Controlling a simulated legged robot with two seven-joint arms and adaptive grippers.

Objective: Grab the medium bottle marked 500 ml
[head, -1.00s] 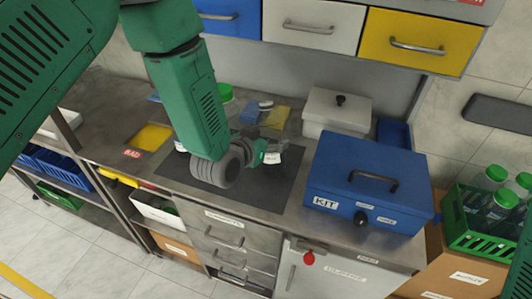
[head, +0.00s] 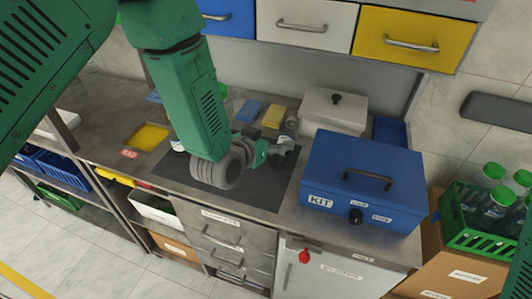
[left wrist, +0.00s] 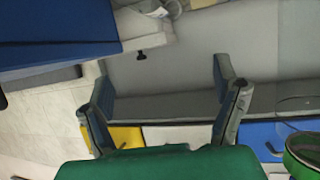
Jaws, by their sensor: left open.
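My left gripper (head: 275,150) is open over the dark mat (head: 262,187) on the bench. In the left wrist view its two spread fingers (left wrist: 165,95) have nothing between them. A clear greyish object (head: 291,124), perhaps a bottle, is just beyond the gripper by the white box. A pale, partly cut-off shape (left wrist: 160,8) at the top of the left wrist view may be the same object. No 500 ml mark is readable. A green-capped container (left wrist: 306,152) shows at the lower right of the left wrist view. My right gripper is not in view.
A blue KIT box (head: 365,180) stands right of the mat, with a white lidded box (head: 333,110) behind it. Blue (head: 249,111) and yellow (head: 274,116) blocks lie behind the gripper. Drawers (head: 305,25) hang above. A green crate (head: 485,235) holds green-capped bottles at right.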

